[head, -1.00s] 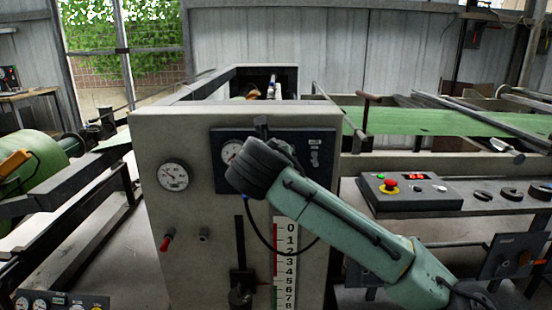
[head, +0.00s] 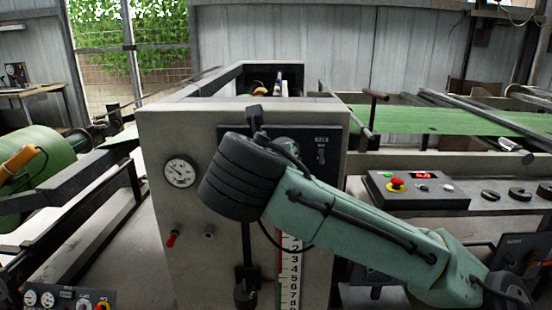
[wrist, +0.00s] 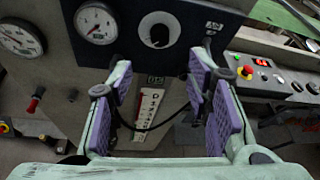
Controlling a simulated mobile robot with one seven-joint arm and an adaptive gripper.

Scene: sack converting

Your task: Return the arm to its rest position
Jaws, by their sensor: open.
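My green arm (head: 350,225) reaches in from the lower right of the head view, and its dark ribbed wrist end stands in front of the grey machine cabinet (head: 165,125). In the wrist view my gripper (wrist: 162,75) has its two purple-padded fingers spread wide, with nothing between them. The fingers face the cabinet front, with a scale strip (wrist: 148,110) and a black cable seen in the gap. In the head view the fingers are hidden behind the wrist.
The cabinet carries a dark gauge panel (wrist: 150,30), a round gauge (head: 180,171) and a red-tipped lever (head: 172,238). A control box (head: 416,190) with a red button is at the right. A green roll (head: 45,165) is at the left.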

